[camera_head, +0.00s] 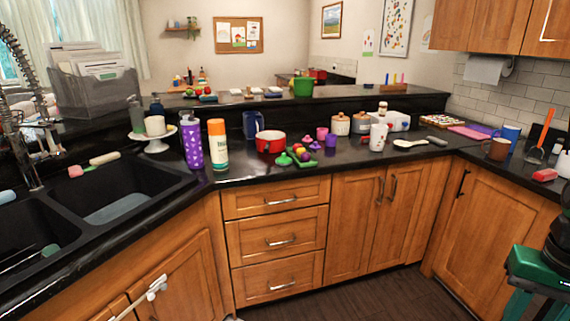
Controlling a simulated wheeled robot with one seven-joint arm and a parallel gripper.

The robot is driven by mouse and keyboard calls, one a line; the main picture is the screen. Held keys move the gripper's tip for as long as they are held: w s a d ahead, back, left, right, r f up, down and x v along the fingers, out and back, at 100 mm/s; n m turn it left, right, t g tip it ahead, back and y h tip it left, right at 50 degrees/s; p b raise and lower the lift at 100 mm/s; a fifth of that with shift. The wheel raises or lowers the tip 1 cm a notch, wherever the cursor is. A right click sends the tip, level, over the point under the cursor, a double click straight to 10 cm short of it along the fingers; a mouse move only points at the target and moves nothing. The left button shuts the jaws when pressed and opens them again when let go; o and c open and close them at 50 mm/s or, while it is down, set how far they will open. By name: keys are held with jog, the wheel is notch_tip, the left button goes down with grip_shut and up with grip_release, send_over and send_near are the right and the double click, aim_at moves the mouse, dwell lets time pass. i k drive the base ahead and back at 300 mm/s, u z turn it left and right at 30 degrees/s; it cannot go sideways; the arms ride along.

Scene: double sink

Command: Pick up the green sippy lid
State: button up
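A small green lid with a raised knob or spout (284,159) lies on the black counter, left of centre, in the head view. I take it to be the green sippy lid. It sits just in front of a red pot (270,143) and at the left of a green board with small colourful play-food pieces (304,154). It is small here, so I cannot tell whether it touches the board. My gripper is not in view. Only a green and black part, likely of my own arm or body, shows at the lower right edge.
A white-orange bottle (218,144) and a purple bottle (192,142) stand left of the lid. The black double sink (110,195) is at left. The counter's front strip is clear.

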aim_at(284, 159)
jog(key=i, duration=1.5)
